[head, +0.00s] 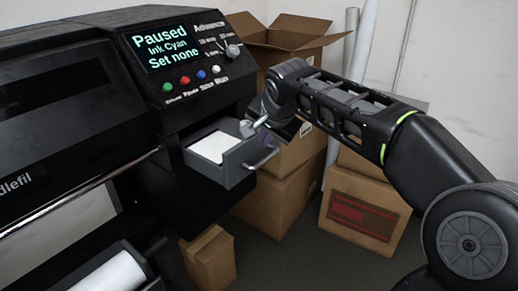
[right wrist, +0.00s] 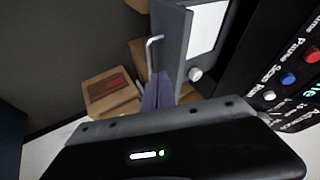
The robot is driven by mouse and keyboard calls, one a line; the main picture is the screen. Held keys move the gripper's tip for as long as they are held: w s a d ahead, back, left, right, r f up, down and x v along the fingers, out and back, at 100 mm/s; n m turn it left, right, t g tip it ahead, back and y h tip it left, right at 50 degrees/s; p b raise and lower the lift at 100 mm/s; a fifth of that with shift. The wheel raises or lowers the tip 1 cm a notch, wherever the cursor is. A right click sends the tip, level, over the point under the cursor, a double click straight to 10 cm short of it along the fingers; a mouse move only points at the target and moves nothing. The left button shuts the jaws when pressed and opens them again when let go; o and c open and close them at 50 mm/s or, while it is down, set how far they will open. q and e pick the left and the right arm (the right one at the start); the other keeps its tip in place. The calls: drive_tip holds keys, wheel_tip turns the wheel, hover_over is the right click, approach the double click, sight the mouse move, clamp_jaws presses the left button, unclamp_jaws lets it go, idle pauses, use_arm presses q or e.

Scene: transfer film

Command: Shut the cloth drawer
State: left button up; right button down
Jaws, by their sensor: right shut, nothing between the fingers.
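The cloth drawer (head: 228,172) stands pulled out from the black printer in the head view, with a white cloth (head: 214,147) lying flat inside. Its bar handle (head: 266,158) is on the front face. The drawer (right wrist: 173,42) also shows at the top of the right wrist view, with the handle (right wrist: 150,55) on its left side. My right gripper (head: 284,128) is shut and empty, near the far end of the drawer front. In the right wrist view its fingers (right wrist: 158,92) are close beside the drawer; whether they touch it I cannot tell. My left gripper is out of view.
Floor is free at the front right.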

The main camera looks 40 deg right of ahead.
drive_tip(key=p+x, duration=0.1)
drive_tip(key=x, duration=0.9)
drive_tip(key=shift+w+f, duration=0.1)
drive_tip(key=shift+w, duration=0.1)
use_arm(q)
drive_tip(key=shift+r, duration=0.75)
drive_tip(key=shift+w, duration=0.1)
